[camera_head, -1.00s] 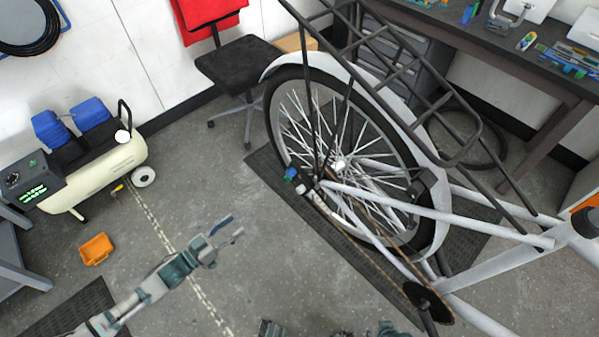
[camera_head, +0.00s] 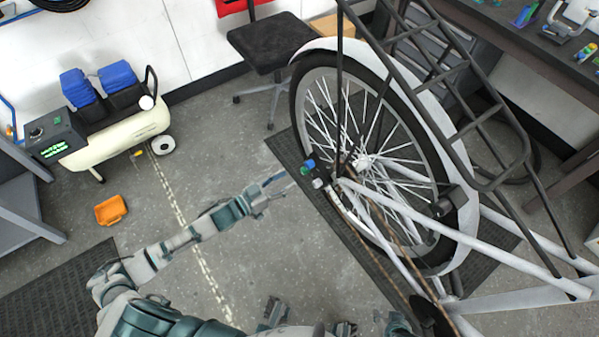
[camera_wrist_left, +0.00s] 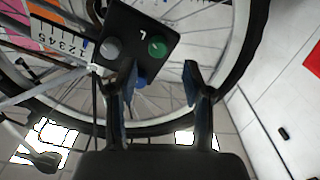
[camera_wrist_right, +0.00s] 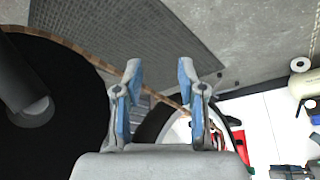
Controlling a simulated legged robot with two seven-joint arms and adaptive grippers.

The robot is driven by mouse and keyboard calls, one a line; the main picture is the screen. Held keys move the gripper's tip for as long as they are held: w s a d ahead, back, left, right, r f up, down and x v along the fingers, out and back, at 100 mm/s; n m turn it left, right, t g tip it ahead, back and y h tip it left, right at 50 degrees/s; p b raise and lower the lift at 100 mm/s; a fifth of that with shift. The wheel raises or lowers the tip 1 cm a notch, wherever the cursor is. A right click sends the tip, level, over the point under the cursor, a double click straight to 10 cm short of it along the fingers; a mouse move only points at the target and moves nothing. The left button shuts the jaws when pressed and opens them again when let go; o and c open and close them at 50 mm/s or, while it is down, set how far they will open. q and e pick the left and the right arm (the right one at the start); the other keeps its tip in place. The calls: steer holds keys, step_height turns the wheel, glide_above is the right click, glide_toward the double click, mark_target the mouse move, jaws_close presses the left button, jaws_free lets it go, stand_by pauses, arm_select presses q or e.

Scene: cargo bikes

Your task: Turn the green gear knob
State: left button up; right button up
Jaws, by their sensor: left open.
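The green gear knob (camera_wrist_left: 157,46) is on a small black box (camera_wrist_left: 135,25) by the rear wheel, beside a grey knob (camera_wrist_left: 111,47) and a blue knob (camera_wrist_left: 140,80). In the head view the box (camera_head: 318,178) sits near the wheel hub, with the green knob (camera_head: 305,170) on its left side. My left gripper (camera_wrist_left: 160,72) is open with its fingers just short of the box, the green knob showing between and beyond them. In the head view it (camera_head: 288,179) is left of the box. My right gripper (camera_wrist_right: 160,70) is open and empty, near the chain.
The white bike's rear wheel (camera_head: 322,92) and rack (camera_head: 455,85) stand close behind the box. A black mat (camera_head: 365,252) lies below. An air compressor (camera_head: 120,130) and an orange tray (camera_head: 111,210) are at left. The floor between is clear.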

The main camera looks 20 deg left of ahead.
mark_target(302, 172)
arm_select(q)
steer(key=x, duration=0.5)
steer(key=shift+w+d+b, duration=0.2)
steer(key=shift+d+b, duration=0.1)
arm_select(e)
steer(key=w, duration=0.1)
steer(key=t, duration=0.1)
steer(key=w, duration=0.1)
steer(key=shift+w+a+r+t, duration=0.25)
steer(key=shift+w+a+t, duration=0.05)
steer(key=shift+w+a, duration=0.1)
arm_select(q)
steer(key=shift+a, duration=0.1)
jaws_close()
